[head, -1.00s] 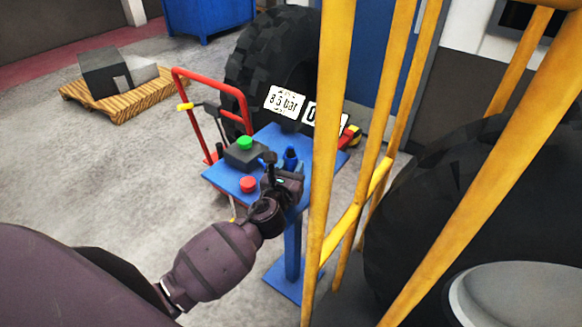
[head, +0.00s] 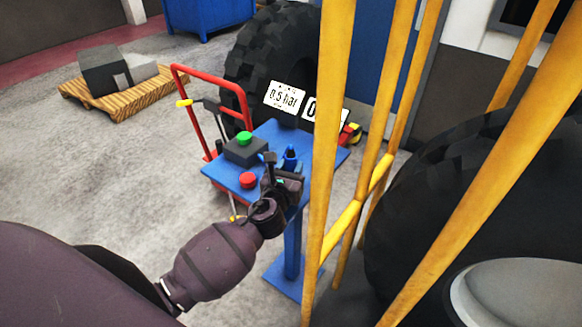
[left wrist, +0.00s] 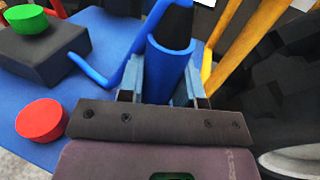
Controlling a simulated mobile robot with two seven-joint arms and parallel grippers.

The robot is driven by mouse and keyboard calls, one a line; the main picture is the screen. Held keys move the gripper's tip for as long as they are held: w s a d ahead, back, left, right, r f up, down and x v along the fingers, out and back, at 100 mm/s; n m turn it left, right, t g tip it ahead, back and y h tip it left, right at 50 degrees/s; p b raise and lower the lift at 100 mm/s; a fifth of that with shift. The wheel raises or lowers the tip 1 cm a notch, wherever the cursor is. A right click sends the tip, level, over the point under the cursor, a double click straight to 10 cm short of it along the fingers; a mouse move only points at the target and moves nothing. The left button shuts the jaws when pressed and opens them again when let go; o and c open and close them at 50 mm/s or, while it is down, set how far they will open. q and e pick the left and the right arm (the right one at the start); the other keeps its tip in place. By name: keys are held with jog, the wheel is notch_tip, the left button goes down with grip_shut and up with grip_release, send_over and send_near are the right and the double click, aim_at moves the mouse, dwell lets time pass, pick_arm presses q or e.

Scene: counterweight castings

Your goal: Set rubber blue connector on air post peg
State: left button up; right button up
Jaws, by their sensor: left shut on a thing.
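My left gripper (head: 283,172) is over the blue top (head: 216,173) of the air post, at its near edge. In the left wrist view its two fingers (left wrist: 164,88) are shut on the blue connector (left wrist: 168,62), which stands up between them with a dark part at its upper end. The connector also shows just beyond the gripper in the head view (head: 290,153). A bent blue rod (left wrist: 103,83), perhaps the peg, runs close to the left of the connector. I cannot tell whether they touch. My right gripper is not in view.
A black box with a green button (head: 244,139) and a red button (head: 248,180) are on the post's top, left of the gripper. Yellow bars (head: 327,150) stand close on the right. A red trolley (head: 207,110) and a large tyre (head: 265,65) are behind.

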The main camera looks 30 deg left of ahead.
pick_arm(q)
jog(key=shift+f, duration=0.2)
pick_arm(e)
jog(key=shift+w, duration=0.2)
pick_arm(q)
jog(key=shift+f+b, duration=0.25)
jog(key=shift+b, duration=0.05)
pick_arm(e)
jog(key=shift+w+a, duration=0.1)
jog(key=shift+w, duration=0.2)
pick_arm(q)
jog(key=shift+f, duration=0.25)
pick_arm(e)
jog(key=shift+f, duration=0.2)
pick_arm(q)
jog(key=shift+f+b, duration=0.15)
jog(key=shift+b, duration=0.15)
jog(key=o, duration=0.9)
jog(key=shift+o, duration=0.2)
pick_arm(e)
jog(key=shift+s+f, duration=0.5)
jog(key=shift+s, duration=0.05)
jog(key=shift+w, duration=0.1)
